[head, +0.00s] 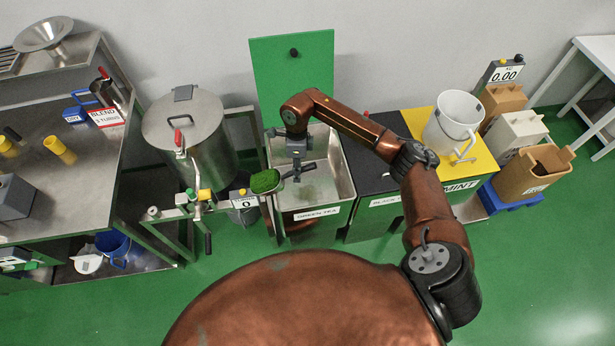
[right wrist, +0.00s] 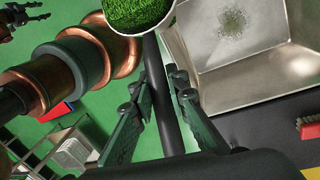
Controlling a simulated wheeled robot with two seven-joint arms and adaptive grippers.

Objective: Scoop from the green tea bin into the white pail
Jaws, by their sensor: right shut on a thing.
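My right gripper (head: 297,172) is shut on the dark handle (right wrist: 165,85) of a scoop. The scoop's bowl is heaped with green tea (head: 265,181); the heap also shows in the right wrist view (right wrist: 138,12). The bowl is at the left edge of the green tea bin (head: 342,172), above its rim as far as I can tell. The bin is a steel box with its green lid (head: 292,80) raised; a small green patch lies on its floor. The white pail (head: 446,132) stands upright on the yellow lid at the right. My left gripper is not seen in the head view.
A black lid (head: 373,175) lies between the bin and the yellow lid. A steel drum (head: 185,135) and a small counter (head: 245,201) stand left of the bin. Brown and white boxes (head: 533,172) stand right of the pail.

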